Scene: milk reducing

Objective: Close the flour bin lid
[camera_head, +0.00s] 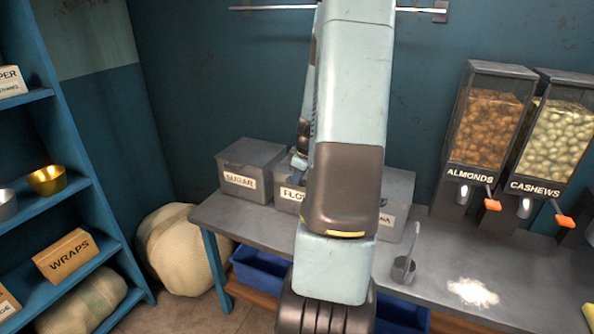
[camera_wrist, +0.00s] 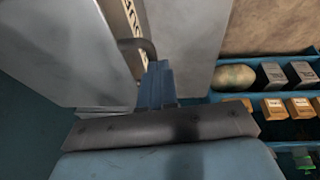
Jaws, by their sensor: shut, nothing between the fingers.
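The grey flour bin (camera_head: 288,199) stands on the counter. Its label is partly visible, and my arm hides most of the bin and its lid in the head view. My gripper (camera_head: 299,158) shows in part at the left edge of my arm, above the flour bin. In the wrist view my gripper (camera_wrist: 158,72) is shut and empty, its blue fingers close to a dark curved handle (camera_wrist: 144,47) beside a lettered label. I cannot tell whether they touch. A large pale grey panel (camera_wrist: 55,45) lies left of the fingers; whether it is the lid is unclear.
The sugar bin (camera_head: 250,166) stands closed left of the flour bin, and another grey bin (camera_head: 397,190) stands right. A metal scoop cup (camera_head: 403,270) and spilled flour (camera_head: 472,291) are on the counter. Almond (camera_head: 484,130) and cashew (camera_head: 553,140) dispensers stand at the right.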

